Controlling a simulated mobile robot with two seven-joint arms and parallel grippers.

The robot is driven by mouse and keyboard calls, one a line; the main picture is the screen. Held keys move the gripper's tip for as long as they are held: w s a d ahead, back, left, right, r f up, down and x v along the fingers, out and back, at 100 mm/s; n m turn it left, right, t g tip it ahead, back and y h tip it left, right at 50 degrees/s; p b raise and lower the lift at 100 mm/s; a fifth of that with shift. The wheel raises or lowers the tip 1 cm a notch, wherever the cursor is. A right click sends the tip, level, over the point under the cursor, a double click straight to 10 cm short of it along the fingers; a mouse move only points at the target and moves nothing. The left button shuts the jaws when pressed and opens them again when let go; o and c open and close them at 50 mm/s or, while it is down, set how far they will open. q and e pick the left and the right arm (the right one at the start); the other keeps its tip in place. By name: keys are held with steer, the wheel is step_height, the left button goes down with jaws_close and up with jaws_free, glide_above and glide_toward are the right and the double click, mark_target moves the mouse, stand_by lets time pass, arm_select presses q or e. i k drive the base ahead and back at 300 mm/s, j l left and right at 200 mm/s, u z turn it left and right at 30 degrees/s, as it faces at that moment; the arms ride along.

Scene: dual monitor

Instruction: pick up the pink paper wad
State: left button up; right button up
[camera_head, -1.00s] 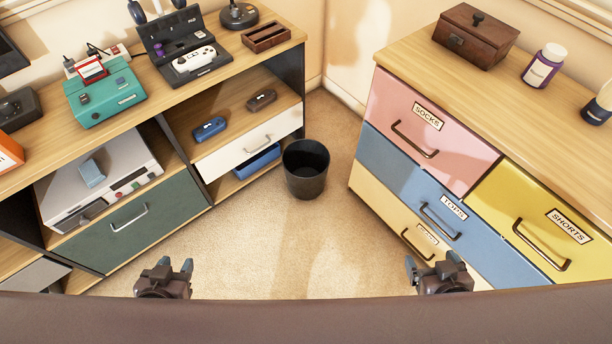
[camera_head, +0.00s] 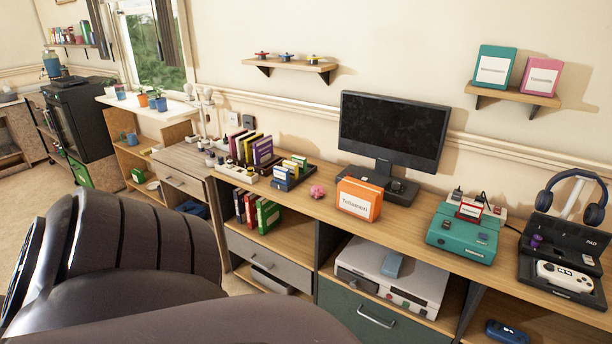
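A small crumpled pink paper wad (camera_head: 317,192) lies on the wooden desk top. Neither of my grippers shows in the head view now.
A long wooden desk (camera_head: 408,222) runs along the wall. A dark monitor (camera_head: 393,130) stands behind the orange box. A teal console (camera_head: 464,233) and a black case (camera_head: 566,262) are on the right.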

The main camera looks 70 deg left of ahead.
mark_target(316, 191)
steer(key=u, duration=2)
steer(key=i+j+z, duration=0.1)
steer(key=i+j, duration=0.15)
steer(key=i+j+z, duration=0.15)
steer(key=i+j, duration=0.15)
steer(key=i+j+z, duration=0.1)
steer(key=i+j, duration=0.2)
steer(key=i+j+z, duration=0.25)
steer(key=i+j, duration=0.25)
steer(key=j, duration=0.2)
steer(key=i+j+z, duration=0.1)
steer(key=j, duration=0.25)
steer(key=i+j+z, duration=0.15)
steer(key=i+j, duration=0.15)
steer(key=i+j+z, duration=0.1)
steer(key=j, duration=0.45)
steer(key=i, duration=0.1)
